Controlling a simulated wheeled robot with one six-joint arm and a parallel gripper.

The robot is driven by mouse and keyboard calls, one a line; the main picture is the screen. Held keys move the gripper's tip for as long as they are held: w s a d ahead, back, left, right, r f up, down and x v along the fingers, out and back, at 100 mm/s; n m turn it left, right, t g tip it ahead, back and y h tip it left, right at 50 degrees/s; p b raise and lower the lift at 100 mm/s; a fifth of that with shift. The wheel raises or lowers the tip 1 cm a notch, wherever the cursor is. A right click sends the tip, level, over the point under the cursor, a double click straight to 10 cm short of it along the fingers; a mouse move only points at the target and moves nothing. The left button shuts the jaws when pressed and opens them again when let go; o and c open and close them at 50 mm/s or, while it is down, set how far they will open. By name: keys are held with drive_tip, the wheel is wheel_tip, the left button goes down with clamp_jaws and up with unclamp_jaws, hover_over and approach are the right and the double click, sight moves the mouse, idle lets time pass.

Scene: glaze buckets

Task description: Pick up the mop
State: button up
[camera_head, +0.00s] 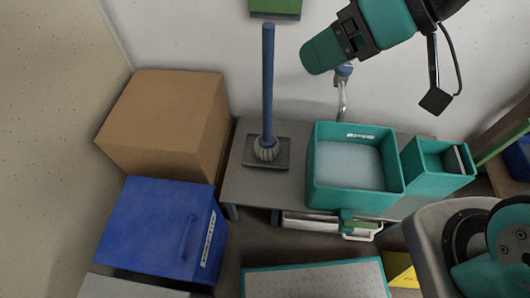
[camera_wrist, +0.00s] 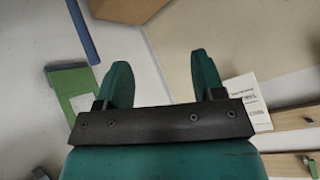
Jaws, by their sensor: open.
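The mop has a long blue handle (camera_head: 268,85) standing upright and a grey strand head (camera_head: 266,149). The head rests on a dark square tray (camera_head: 281,160) at the left end of the grey bench. In the wrist view, part of a blue handle (camera_wrist: 82,30) shows at the upper left, outside my jaws. My gripper (camera_head: 318,54) is to the right of the handle's upper part in the head view, apart from it. In the wrist view my gripper (camera_wrist: 158,68) has its two teal fingers spread, with nothing between them.
A teal basin (camera_head: 314,165) and a smaller teal bucket (camera_head: 440,182) stand on the bench (camera_head: 240,187) right of the mop. A cardboard box (camera_head: 165,115) and a blue bin (camera_head: 155,230) are at the left. A green item (camera_head: 275,8) hangs on the back wall.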

drive_tip(key=w+f+t+y+b, duration=0.3)
drive_tip(key=w+f+t+b, duration=0.35)
drive_tip(key=f+b, duration=0.75)
drive_tip(key=m+t+b, duration=0.2)
drive_tip(key=t+b, duration=0.3)
drive_tip(key=b, duration=0.8)
approach(272, 61)
drive_tip(key=shift+t+h, duration=0.25)
drive_tip(key=shift+h, duration=0.25)
drive_tip(key=p+x, duration=0.5)
drive_tip(key=p, duration=0.4)
drive_tip(key=p+x, duration=0.5)
drive_tip(key=p, duration=0.3)
drive_tip(key=shift+w+a+r+p, duration=0.1)
drive_tip(key=shift+a+p, duration=0.3)
drive_tip(key=shift+a, duration=0.05)
drive_tip(key=shift+p+x, duration=0.75)
drive_tip(key=shift+p, duration=0.45)
drive_tip(key=shift+w+a+f+p, duration=0.25)
drive_tip(key=shift+w+a+p, duration=0.15)
drive_tip(key=shift+p, duration=0.25)
drive_tip(key=shift+w+f, duration=0.1)
drive_tip(key=shift+f, duration=0.1)
